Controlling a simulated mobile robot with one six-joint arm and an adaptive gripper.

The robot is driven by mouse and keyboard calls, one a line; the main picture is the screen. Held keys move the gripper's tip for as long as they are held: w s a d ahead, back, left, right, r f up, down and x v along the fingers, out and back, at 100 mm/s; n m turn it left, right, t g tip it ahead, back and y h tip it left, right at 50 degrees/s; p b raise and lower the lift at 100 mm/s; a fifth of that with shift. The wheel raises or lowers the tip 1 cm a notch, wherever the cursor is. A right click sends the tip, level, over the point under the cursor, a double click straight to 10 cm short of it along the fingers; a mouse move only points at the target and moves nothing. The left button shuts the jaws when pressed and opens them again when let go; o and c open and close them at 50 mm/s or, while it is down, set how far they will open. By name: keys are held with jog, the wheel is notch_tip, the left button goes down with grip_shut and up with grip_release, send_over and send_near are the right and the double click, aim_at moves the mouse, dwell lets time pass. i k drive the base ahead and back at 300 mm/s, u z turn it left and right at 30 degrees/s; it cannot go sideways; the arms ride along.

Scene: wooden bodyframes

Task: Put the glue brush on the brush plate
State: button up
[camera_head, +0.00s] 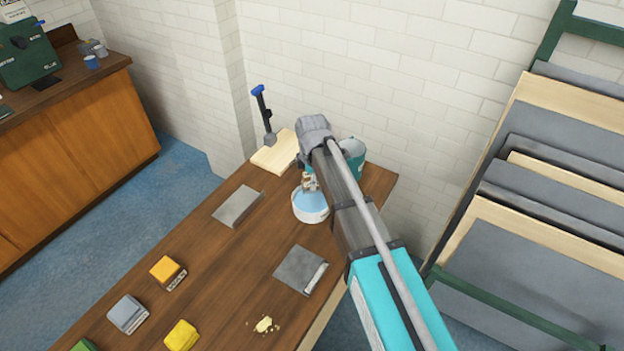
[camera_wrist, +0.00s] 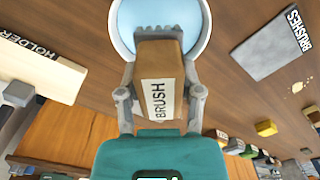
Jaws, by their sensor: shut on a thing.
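The glue brush (camera_wrist: 158,75) is a brown block with a white label reading "BRUSH" and dark bristles at its far end. My gripper (camera_wrist: 160,94) is shut on it, one finger on each side. In the head view the brush (camera_head: 309,184) shows small below my arm, which partly hides the gripper. The bristle end overlaps a white-rimmed, light-blue glue pot (camera_head: 311,208); whether it touches the glue I cannot tell. The brush plate (camera_head: 294,268) is a flat grey plate on the table, apart from the brush. Its "BRUSHES" label shows in the wrist view (camera_wrist: 265,50).
A pale wooden holder (camera_head: 272,157) with an upright blue-topped tool (camera_head: 265,115) stands at the back. Another grey plate (camera_head: 238,206) lies left of the pot. A teal can (camera_head: 354,152) stands behind my arm. Coloured blocks and yellow crumbs (camera_head: 264,325) lie in front.

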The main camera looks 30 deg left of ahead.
aim_at(298, 267)
jog(key=z, duration=0.25)
jog(key=k, duration=1.05)
jog(key=z, duration=0.15)
